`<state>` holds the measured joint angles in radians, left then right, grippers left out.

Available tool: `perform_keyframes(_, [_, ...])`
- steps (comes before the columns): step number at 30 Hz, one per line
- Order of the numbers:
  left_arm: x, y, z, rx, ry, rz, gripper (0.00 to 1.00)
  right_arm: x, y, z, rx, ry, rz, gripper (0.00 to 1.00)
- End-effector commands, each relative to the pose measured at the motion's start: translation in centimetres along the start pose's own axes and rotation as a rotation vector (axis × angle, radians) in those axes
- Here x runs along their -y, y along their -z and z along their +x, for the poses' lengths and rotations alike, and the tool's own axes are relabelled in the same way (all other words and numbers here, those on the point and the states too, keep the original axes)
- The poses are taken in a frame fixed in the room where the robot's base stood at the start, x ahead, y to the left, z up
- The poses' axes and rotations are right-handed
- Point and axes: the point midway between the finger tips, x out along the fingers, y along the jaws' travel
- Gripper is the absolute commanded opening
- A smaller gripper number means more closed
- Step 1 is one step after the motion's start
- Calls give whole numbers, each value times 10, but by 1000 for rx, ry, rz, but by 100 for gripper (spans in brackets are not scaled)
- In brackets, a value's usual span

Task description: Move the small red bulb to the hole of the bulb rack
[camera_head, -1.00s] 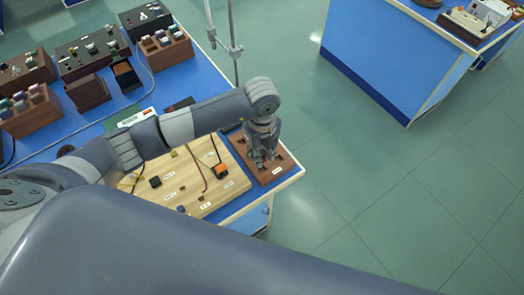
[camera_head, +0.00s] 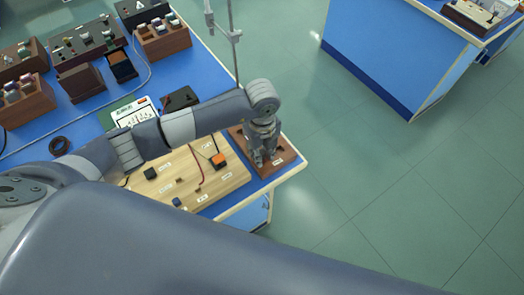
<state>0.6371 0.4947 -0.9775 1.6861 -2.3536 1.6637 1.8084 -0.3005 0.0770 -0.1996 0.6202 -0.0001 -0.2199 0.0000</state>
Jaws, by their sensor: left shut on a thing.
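The brown wooden bulb rack (camera_head: 284,158) lies at the right front corner of the blue bench, beside the pale wooden board. My left gripper (camera_head: 263,163) points down over the rack, with its fingertips close to the top. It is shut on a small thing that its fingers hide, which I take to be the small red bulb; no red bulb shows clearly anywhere. The gripper and wrist cover part of the rack, so I cannot tell whether the bulb touches it or where the hole is. My right gripper is out of view.
The pale wooden board (camera_head: 232,182) with wires and small parts lies left of the rack. A thin metal stand rod (camera_head: 233,62) rises behind my wrist. Wooden blocks with coloured caps (camera_head: 164,42) stand at the back left. Open floor (camera_head: 340,200) lies right of the bench.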

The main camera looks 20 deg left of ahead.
Motion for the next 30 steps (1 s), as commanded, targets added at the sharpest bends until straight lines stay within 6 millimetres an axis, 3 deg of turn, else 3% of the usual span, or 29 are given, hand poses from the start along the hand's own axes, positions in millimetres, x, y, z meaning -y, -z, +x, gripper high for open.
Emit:
perform_keyframes(12, [0,0,5,0,0,0,6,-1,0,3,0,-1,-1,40])
perform_keyframes(13, [0,0,5,0,0,0,29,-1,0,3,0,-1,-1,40])
perform_keyframes(15, [0,0,4,0,0,0,45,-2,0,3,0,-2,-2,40])
perform_keyframes(25, [0,0,4,0,0,0,46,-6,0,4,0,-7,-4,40])
perform_keyframes(30, [1,0,-10,0,2,0,46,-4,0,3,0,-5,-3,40])
